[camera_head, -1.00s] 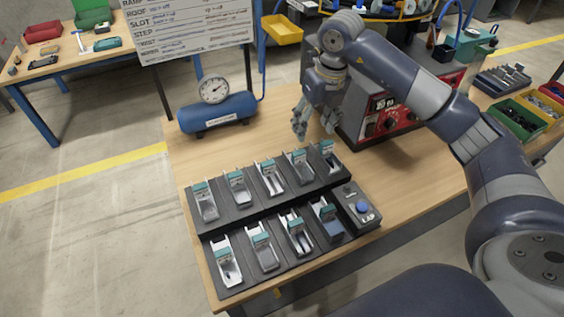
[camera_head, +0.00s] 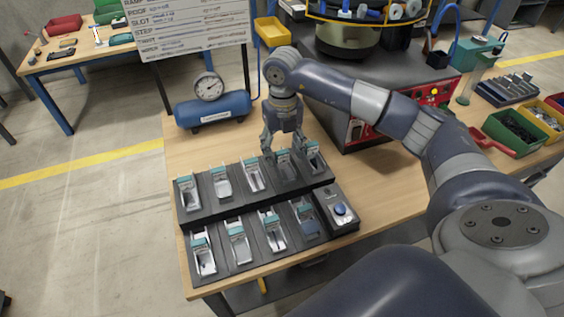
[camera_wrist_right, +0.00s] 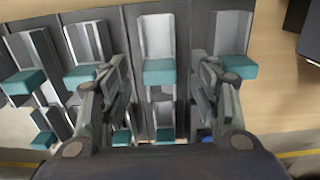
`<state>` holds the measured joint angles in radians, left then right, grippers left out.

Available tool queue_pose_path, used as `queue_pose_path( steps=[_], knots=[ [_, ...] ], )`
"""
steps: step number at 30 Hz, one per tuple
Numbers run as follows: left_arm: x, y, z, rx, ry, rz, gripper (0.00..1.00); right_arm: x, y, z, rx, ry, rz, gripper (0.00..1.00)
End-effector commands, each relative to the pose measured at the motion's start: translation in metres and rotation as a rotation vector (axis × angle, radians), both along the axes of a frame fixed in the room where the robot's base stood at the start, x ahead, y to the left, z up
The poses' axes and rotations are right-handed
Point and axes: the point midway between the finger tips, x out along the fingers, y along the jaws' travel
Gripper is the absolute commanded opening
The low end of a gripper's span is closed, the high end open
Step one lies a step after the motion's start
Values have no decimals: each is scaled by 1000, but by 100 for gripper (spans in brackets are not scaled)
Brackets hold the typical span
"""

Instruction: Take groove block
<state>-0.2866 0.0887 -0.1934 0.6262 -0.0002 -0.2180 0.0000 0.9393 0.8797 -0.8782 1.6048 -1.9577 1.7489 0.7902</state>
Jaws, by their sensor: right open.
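Two dark rows of silver chutes with teal tags stand on the wooden table, a back row (camera_head: 207,206) and a front row (camera_head: 255,262). I cannot tell which chute holds the groove block, as the tags are too small to read. My right gripper (camera_head: 286,153) is open and points down over the fourth chute from the left in the back row. In the right wrist view the open fingers (camera_wrist_right: 160,78) stand on either side of one silver chute (camera_wrist_right: 156,36) with a teal tag. Nothing shows held between them. My left gripper is out of view.
A control box with a blue button (camera_head: 340,209) adjoins the rows at right. A blue tank with a gauge (camera_head: 212,108) stands behind at left. The red-fronted machine (camera_head: 355,130) is close behind my right arm. Bare table (camera_head: 385,190) lies right of the rows.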

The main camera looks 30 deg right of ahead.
Motion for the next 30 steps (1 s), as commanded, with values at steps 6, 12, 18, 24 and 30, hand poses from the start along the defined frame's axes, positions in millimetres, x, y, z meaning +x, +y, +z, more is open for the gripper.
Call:
queue_pose_path(
  steps=[6, 12, 18, 24, 30],
  knots=[
    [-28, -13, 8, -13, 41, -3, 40, 1, 1, -32, 0, 4, 2, 57],
    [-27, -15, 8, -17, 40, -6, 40, 1, 0, -40, 0, 1, 2, 57],
    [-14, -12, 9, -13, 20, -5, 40, 1, 0, -40, 0, 1, 2, 39],
    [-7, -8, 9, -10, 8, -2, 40, 1, 0, -40, 0, 1, 2, 2],
    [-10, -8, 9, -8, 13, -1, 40, 2, 0, -39, 0, 0, 2, 2]
  ],
)
